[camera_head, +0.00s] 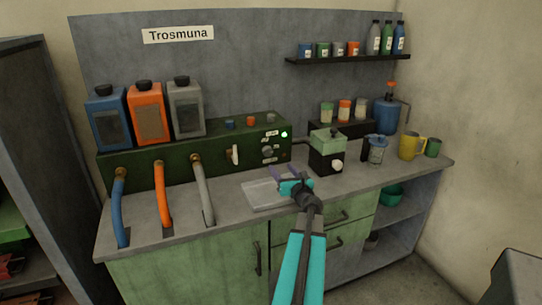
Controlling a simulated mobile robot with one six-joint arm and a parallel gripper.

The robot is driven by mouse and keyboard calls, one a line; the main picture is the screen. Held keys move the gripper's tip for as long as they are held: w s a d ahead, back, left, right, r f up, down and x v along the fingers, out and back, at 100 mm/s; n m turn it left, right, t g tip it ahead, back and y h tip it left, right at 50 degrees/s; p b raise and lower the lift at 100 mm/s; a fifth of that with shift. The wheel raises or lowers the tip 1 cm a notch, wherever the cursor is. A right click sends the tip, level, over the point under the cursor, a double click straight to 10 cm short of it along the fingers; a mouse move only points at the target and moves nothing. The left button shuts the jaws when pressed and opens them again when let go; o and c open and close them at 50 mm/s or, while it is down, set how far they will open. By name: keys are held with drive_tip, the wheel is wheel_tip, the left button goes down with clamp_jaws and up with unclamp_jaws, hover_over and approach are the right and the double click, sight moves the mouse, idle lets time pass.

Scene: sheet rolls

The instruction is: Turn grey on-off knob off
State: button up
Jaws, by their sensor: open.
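A long dark green machine (130,170) stands along the back of the counter. On the right of its front are small grey knobs (267,150), a pale lever-like handle (235,154) and a lit green light (284,134). Small blue (230,124), orange (250,121) and grey (270,117) pieces sit along its top. I cannot tell which grey piece is the on-off knob, nor its setting. My gripper (302,180) is open above the front of the counter, right of and in front of the panel, apart from it.
A clear tray (268,193) lies on the counter beside my gripper. A black box with a pale green top (326,150) stands right of the panel. Blue (119,208), orange (162,195) and grey (204,192) hoses run down at the left. A jar (376,150) and yellow mug (409,146) stand right.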

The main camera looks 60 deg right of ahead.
sight(269, 153)
drive_tip(key=shift+p+x, duration=1.1)
drive_tip(key=shift+x, duration=5.55)
drive_tip(key=shift+c, duration=0.3)
drive_tip(key=shift+s+d, duration=0.1)
drive_tip(key=shift+d, duration=0.05)
drive_tip(key=c, duration=1)
